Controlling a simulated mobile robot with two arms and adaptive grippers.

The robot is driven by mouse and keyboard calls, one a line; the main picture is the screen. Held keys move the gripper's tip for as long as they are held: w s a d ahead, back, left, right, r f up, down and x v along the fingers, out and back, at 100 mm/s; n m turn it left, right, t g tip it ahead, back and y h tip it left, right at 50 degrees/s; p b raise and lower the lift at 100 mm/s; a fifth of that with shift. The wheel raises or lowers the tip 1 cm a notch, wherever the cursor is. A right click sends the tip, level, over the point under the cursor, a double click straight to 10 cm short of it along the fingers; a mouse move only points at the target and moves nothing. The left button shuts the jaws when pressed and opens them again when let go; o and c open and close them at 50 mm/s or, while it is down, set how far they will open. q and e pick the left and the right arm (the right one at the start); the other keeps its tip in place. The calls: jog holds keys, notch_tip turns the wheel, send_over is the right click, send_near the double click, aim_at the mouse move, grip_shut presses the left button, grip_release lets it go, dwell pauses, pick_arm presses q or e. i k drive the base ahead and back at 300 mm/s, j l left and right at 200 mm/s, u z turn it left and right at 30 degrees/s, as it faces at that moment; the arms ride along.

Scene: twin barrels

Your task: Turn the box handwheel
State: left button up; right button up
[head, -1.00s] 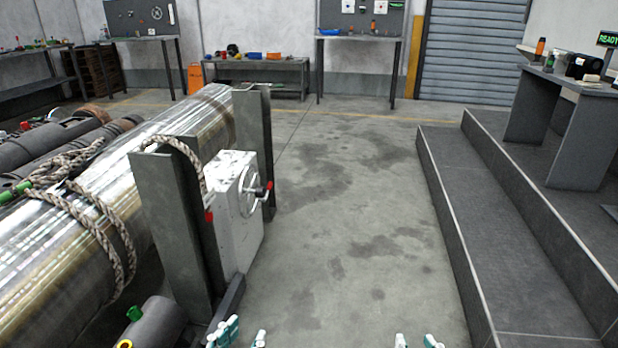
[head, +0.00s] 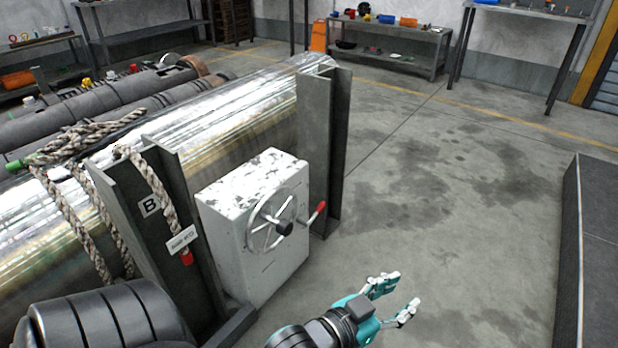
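The handwheel (head: 262,236) is a grey metal spoked wheel with a dark hub on the front face of a worn white box (head: 232,254). A crank knob with a red end (head: 320,208) sticks out at the wheel's right. The box stands between two dark steel posts, beside the big shiny barrel.
A rope with a red end (head: 187,257) hangs over the near post (head: 135,225), beside a small tag. The shiny barrel (head: 230,115) runs along the left. Dark steps (head: 600,230) stand at the right edge. The floor (head: 450,190) between is clear.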

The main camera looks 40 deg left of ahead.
aim_at(284, 227)
jog(key=i+l+u, duration=0.1)
jog(key=i+u, duration=0.35)
jog(key=i+l+u, duration=0.3)
jog(key=i+u, duration=0.15)
jog(key=i, duration=0.1)
